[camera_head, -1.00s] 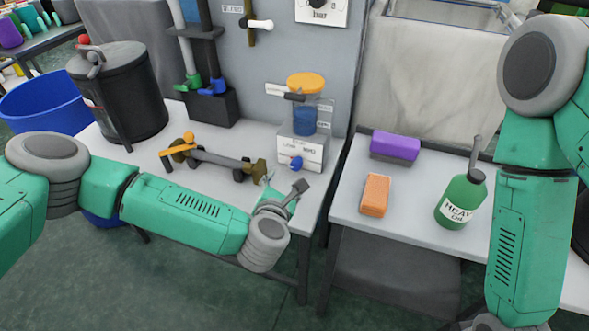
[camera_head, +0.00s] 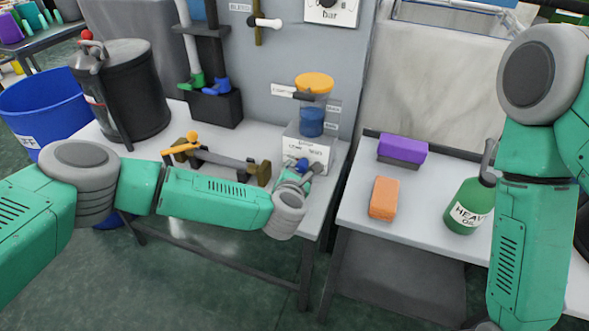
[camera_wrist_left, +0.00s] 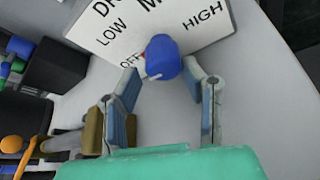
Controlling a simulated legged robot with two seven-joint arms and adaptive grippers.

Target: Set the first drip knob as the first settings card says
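The blue drip knob (camera_head: 301,165) is on the front of a white box (camera_head: 316,153) below a clear container of blue liquid. In the left wrist view the knob (camera_wrist_left: 163,57) is in front of a white panel (camera_wrist_left: 112,30) reading LOW, OFF and HIGH. A pale mark on the knob points toward the lower left, near OFF. My left gripper (camera_wrist_left: 168,88) is open, with one finger on each side of the knob; I cannot tell whether they touch it. The left gripper (camera_head: 300,172) partly hides the knob in the head view. My right gripper is out of view.
A small white card (camera_head: 283,91) sits beside the yellow lid (camera_head: 314,82); its text is too small to read. A brass-ended bar (camera_head: 225,160) lies left of the box. A purple block (camera_head: 402,149), orange block (camera_head: 384,198) and green bottle (camera_head: 467,207) stand on the right table.

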